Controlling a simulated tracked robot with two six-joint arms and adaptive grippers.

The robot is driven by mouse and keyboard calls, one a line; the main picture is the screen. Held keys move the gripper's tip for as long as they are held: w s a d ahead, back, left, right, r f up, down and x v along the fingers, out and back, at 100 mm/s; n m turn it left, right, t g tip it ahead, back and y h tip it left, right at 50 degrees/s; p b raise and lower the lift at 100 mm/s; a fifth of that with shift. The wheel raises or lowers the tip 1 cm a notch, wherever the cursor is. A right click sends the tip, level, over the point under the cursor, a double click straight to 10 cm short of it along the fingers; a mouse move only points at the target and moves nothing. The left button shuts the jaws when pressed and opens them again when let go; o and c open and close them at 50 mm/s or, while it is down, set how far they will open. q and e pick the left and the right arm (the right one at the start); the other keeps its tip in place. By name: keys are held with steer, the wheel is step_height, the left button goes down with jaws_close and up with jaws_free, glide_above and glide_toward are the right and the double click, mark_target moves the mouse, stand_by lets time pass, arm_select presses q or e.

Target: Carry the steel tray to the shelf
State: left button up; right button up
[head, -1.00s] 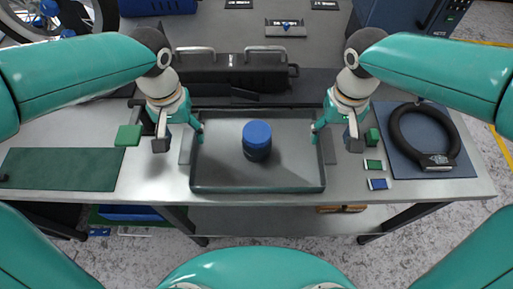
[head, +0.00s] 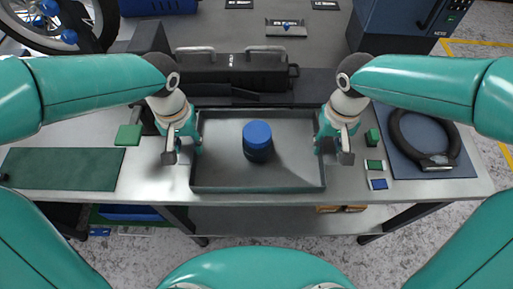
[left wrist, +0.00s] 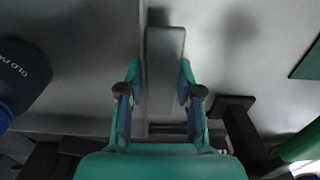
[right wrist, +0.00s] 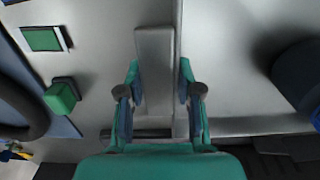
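The steel tray (head: 258,187) lies flat on the workbench, with a dark can with a blue lid (head: 257,135) standing inside it. My left gripper (head: 183,151) is low at the tray's left side. In the left wrist view its open fingers stand on either side of a flat grey handle (left wrist: 165,60). My right gripper (head: 331,151) is low at the tray's right side. In the right wrist view its open fingers straddle the other handle (right wrist: 154,60). Neither pair visibly squeezes its handle. The can shows partly in both wrist views.
A black toolbox (head: 235,72) stands behind the tray. A green mat (head: 62,168) lies left, a black ring-shaped lock (head: 424,137) on a blue mat right, with small green and blue pieces near it. A lower board (head: 270,221) runs under the bench (head: 460,187).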

arm_select(q)
jaws_close()
arm_select(e)
jaws_close()
arm_select(q)
steer(key=shift+r, duration=0.1)
arm_select(e)
steer(key=shift+r, duration=0.15)
